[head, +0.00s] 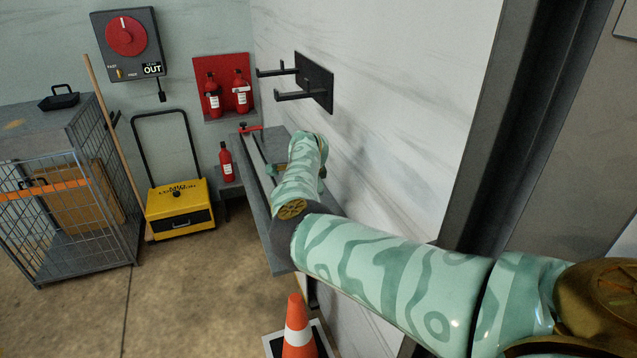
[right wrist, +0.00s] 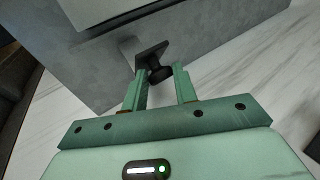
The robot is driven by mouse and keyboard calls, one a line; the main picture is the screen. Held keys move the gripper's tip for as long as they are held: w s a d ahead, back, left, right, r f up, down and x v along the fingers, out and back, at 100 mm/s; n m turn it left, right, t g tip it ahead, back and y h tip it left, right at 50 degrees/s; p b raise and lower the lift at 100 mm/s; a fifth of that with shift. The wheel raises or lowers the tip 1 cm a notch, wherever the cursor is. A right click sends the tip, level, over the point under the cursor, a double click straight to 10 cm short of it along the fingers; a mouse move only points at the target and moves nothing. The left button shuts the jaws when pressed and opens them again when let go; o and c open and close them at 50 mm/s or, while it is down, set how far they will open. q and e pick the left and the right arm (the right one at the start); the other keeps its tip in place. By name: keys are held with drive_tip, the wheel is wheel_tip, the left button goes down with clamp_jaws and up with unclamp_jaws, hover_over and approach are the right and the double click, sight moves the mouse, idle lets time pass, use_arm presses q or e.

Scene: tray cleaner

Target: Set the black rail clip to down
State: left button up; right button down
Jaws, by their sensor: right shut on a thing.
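In the right wrist view, the black rail clip (right wrist: 150,54) appears as a dark square plate with a rounded stub. It sits at the tips of my right gripper (right wrist: 160,80), whose two green fingers are shut on it. The clip projects beside a grey surface; whether it is set up or down I cannot tell. In the head view, my right arm reaches in from the right to the grey bench by the wall, and its far end hides the clip. The right gripper is mostly hidden there. My left gripper is not in view.
The grey bench (head: 279,257) carries a rail with a red clamp (head: 250,128) at its far end. A black wall bracket (head: 316,82) projects above the bench. An orange cone (head: 298,335) stands below. A yellow sweeper (head: 182,222) and a wire cage (head: 92,250) stand left; floor between is clear.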

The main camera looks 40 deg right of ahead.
drive_tip(key=shift+w+a+f, duration=0.15)
drive_tip(key=shift+a, duration=0.4)
drive_tip(key=shift+w+a+f, duration=0.1)
drive_tip(key=shift+a, duration=0.4)
drive_tip(key=shift+a+f, duration=0.1)
drive_tip(key=c, duration=1.1)
unclamp_jaws()
drive_tip(key=shift+d, duration=0.25)
drive_tip(key=shift+r, duration=0.25)
